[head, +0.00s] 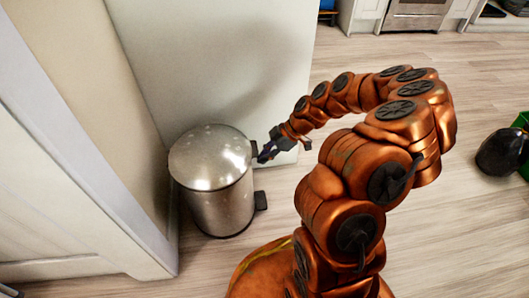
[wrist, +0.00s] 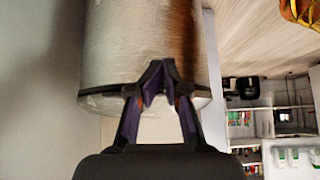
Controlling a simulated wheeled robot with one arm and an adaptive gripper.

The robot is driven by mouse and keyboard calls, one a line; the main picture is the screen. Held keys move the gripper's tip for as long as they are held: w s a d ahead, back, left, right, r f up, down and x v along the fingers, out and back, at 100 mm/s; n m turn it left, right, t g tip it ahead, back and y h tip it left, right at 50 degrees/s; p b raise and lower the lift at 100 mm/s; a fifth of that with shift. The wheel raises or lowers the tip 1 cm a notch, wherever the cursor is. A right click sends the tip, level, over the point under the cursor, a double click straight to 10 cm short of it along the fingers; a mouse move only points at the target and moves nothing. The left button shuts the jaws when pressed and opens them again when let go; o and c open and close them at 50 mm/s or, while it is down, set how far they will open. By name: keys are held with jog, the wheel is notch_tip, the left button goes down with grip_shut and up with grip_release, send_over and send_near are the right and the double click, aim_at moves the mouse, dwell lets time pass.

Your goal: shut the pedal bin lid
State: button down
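The pedal bin (head: 222,210) is a brushed steel cylinder standing upright on the floor in the head view. Its round, shiny lid (head: 208,158) lies down over the top of the body, with no open gap that I can see. A black pedal (head: 261,201) sticks out low on its right side. My gripper (head: 264,155) is just right of the lid's edge, at about rim height. In the wrist view my gripper (wrist: 158,78) has its fingertips together in front of the bin's side (wrist: 140,40), near the dark rim band. Nothing is held. Contact cannot be told.
A pale wall panel (head: 220,60) stands close behind the bin, and a white cabinet side (head: 70,170) is at its left. Wooden floor (head: 440,220) is clear to the right, up to a dark bag (head: 502,152) and a green container (head: 523,122).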

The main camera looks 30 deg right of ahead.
jog(key=s+d+f+b, duration=0.2)
jog(key=d+f+b, duration=0.1)
jog(key=d+b, duration=0.5)
jog(key=shift+s+d+f, duration=0.2)
jog(key=shift+s+d, duration=0.2)
jog(key=shift+d, duration=0.15)
jog(key=s+a+r+m+g+h+p, duration=0.15)
jog(key=a+r+p, duration=0.45)
jog(key=r, duration=0.6)
jog(key=s+a+r+p, duration=0.3)
jog(key=a+r+p, duration=0.2)
jog(key=r+p, duration=0.6)
jog(key=s+a+r+m+g+h+p, duration=0.15)
jog(key=a+r+p, duration=0.35)
jog(key=r, duration=0.9)
jog(key=s+r+m+h+p, duration=0.2)
jog(key=s+r+m+p, duration=0.4)
jog(key=s+r+p, duration=0.4)
jog(key=s+a+r+m+g+h+p, duration=0.1)
jog(key=s+r+m+p, duration=0.4)
jog(key=s+r+p, duration=0.6)
notch_tip(320, 180, up, 7)
jog(key=h+p, duration=0.1)
jog(key=p, duration=0.5)
jog(key=shift+s+m+p, duration=0.3)
jog(key=shift+m+p, duration=0.1)
jog(key=shift+a, duration=0.25)
